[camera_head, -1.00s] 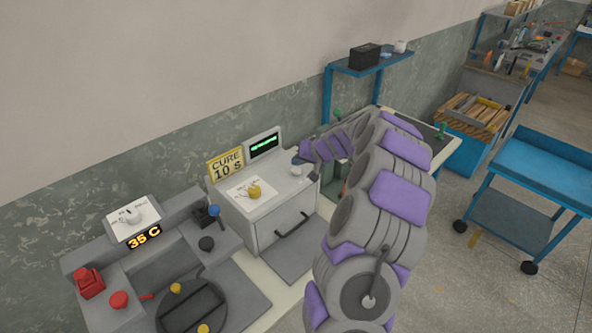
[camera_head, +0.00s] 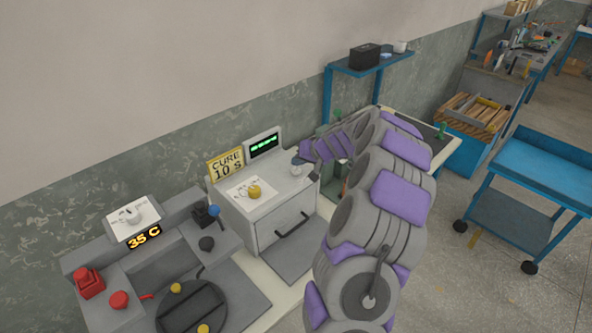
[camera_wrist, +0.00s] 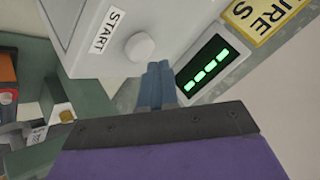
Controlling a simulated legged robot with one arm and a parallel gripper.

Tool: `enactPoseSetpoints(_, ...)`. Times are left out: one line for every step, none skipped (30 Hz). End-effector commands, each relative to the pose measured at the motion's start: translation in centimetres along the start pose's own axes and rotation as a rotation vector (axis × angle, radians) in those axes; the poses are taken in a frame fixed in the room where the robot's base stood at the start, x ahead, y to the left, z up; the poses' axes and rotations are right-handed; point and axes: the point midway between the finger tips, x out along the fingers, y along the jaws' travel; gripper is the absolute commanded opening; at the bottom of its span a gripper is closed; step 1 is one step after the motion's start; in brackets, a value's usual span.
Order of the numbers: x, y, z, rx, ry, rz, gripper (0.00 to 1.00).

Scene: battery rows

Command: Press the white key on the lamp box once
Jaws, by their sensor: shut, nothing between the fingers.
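The lamp box (camera_head: 262,221) is a light grey cabinet with a dark drawer handle, a yellow knob and a lit green display (camera_head: 264,145). In the wrist view, the round white key (camera_wrist: 139,47) sits beside the START label (camera_wrist: 105,31) on the box. My gripper (camera_wrist: 160,68) is shut and empty, its blue-grey fingertips just right of and below the key in that picture. I cannot tell whether they touch it. The wrist view shows the display (camera_wrist: 215,68) with several green bars. In the head view, my arm partly hides the box's right side.
A yellow CURE 10 S sign (camera_head: 226,165) stands behind the box. To the left is a station with a 35 C readout (camera_head: 144,237) and red buttons (camera_head: 119,299). A blue shelf (camera_head: 371,64) stands behind my arm. A blue cart (camera_head: 540,165) is at the right.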

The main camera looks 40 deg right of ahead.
Motion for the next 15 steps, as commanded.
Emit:
enactPoseSetpoints(0.1, 0.05, 0.09, 0.0, 0.0, 0.0, 0.0)
enactPoseSetpoints(0.15, 0.09, 0.14, 0.0, 0.0, 0.0, 0.0)
enactPoseSetpoints(0.24, 0.15, 0.24, 0.0, 0.0, 0.0, 0.0)
enactPoseSetpoints(0.3, 0.2, 0.31, -0.001, 0.0, 0.0, 0.0)
enactPoseSetpoints(0.37, 0.24, 0.38, -0.001, 0.0, 0.0, 0.0)
enactPoseSetpoints(0.45, 0.29, 0.47, -0.001, -0.001, 0.0, 0.0)
enactPoseSetpoints(0.48, 0.31, 0.5, -0.001, -0.001, 0.0, 0.0)
enactPoseSetpoints(0.49, 0.31, 0.51, -0.001, 0.0, 0.0, 0.0)
enactPoseSetpoints(0.47, 0.3, 0.51, -0.001, 0.0, 0.0, 0.0)
enactPoseSetpoints(0.45, 0.29, 0.5, -0.001, 0.0, 0.0, 0.0)
enactPoseSetpoints(0.43, 0.28, 0.48, -0.001, 0.0, 0.0, 0.0)
enactPoseSetpoints(0.41, 0.28, 0.47, -0.001, 0.0, 0.0, 0.0)
enactPoseSetpoints(0.41, 0.28, 0.47, -0.001, 0.0, 0.0, 0.0)
enactPoseSetpoints(0.41, 0.27, 0.47, -0.001, 0.0, 0.0, 0.0)
enactPoseSetpoints(0.41, 0.28, 0.46, -0.001, 0.0, 0.0, 0.0)
